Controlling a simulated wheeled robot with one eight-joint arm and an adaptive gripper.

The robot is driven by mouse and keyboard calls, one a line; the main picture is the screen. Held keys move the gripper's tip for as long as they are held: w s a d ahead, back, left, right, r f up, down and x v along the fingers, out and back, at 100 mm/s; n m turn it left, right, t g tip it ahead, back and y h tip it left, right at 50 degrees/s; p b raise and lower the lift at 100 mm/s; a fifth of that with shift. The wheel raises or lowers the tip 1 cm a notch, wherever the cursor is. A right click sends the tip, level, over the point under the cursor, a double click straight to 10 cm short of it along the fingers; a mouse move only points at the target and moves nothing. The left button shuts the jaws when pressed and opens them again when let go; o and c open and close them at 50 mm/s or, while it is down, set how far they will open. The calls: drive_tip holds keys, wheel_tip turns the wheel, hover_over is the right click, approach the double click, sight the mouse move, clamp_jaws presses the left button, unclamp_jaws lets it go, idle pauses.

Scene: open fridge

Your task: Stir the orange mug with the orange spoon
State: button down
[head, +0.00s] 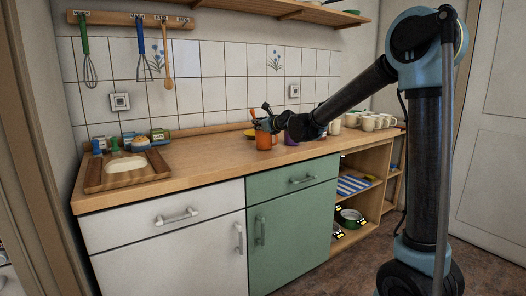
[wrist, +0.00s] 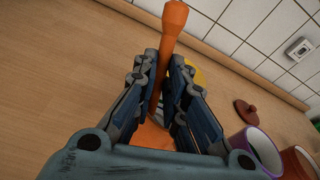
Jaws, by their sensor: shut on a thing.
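The orange mug (head: 265,141) stands on the wooden counter near its front edge, above the green cabinet. A part of it shows below my gripper in the wrist view (wrist: 150,134). My gripper (wrist: 163,72) is shut on the orange spoon (wrist: 173,18), whose thick handle end sticks out beyond the fingers. In the head view my gripper (head: 264,121) is at the mug's rim, and the spoon (head: 253,114) shows just above the mug. The spoon's lower end is hidden, so I cannot tell how deep it sits in the mug.
A purple mug (wrist: 256,152), an orange-brown cup (wrist: 298,162) and a reddish-brown lid (wrist: 254,113) lie to the right. A yellow dish (wrist: 197,74) is behind the fingers. Several pale mugs (head: 368,123) stand farther right. The counter left of the mug is clear up to a wooden tray (head: 101,180).

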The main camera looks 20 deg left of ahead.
drive_tip(key=shift+w, duration=0.15)
drive_tip(key=shift+w+a, duration=0.15)
idle(0.4)
drive_tip(key=shift+s+r, duration=0.1)
drive_tip(key=shift+s, duration=0.15)
drive_tip(key=shift+d, duration=0.2)
